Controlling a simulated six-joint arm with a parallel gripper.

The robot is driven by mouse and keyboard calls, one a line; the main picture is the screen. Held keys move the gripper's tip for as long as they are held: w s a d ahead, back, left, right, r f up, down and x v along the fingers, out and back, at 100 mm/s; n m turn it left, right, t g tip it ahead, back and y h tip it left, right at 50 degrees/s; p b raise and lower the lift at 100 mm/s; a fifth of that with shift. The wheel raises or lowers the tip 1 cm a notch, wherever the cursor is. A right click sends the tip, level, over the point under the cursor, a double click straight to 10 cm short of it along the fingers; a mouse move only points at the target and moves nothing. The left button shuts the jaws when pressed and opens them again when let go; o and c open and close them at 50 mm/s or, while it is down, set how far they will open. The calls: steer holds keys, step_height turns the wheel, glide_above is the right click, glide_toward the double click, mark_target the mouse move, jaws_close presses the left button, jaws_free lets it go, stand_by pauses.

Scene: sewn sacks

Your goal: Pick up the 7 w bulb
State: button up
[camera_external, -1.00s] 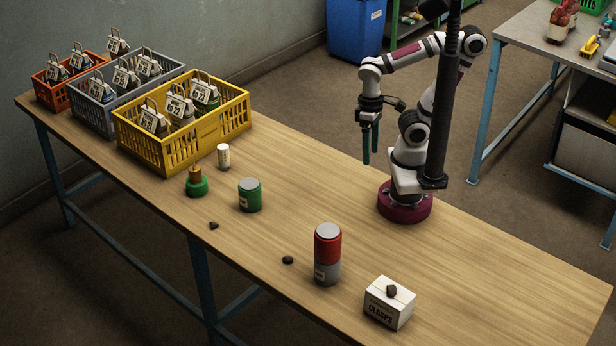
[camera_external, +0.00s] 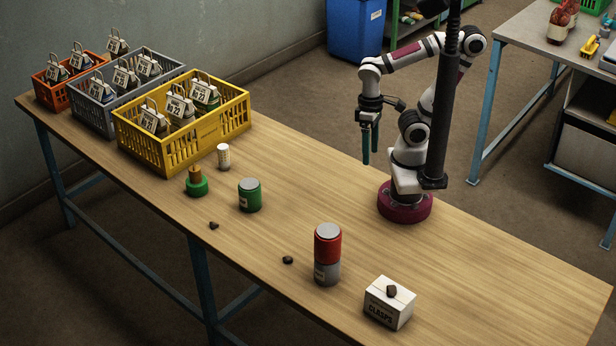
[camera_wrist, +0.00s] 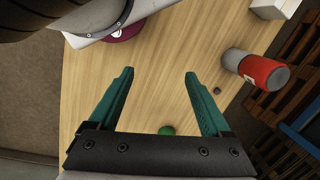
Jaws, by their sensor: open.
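I cannot make out a thing marked as a 7 w bulb in either view. A small white cylinder (camera_external: 223,156) stands on the table in front of the yellow crate. A green base with a brown upright part (camera_external: 196,183) stands nearby. My gripper (camera_external: 370,156) hangs open and empty over the table's far side, left of my base. Its teal fingers are spread in the wrist view (camera_wrist: 159,75), with only bare wood between their tips. A green canister (camera_external: 249,195) shows partly at the bottom of the wrist view (camera_wrist: 166,130).
A yellow crate (camera_external: 189,153), a grey crate (camera_external: 96,121) and an orange crate (camera_external: 46,97) hold tagged items. A red-and-grey canister (camera_external: 328,247), a white box marked CLASPS (camera_external: 384,309) and dark lumps (camera_external: 287,260) stand nearer. The table's right part is clear.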

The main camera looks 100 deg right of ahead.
steer(key=n+t+h, duration=0.4)
steer(key=t, duration=0.9)
glide_toward(226, 148)
steer(key=shift+t+y, duration=0.3)
steer(key=x, duration=0.9)
steer(key=shift+w+d+f, duration=0.1)
steer(key=shift+d+f, duration=0.1)
steer(key=shift+f, duration=0.1)
steer(key=x, duration=0.3)
steer(key=d+x, duration=0.1)
steer(key=x, duration=0.1)
steer(key=shift+f, duration=0.5)
jaws_close()
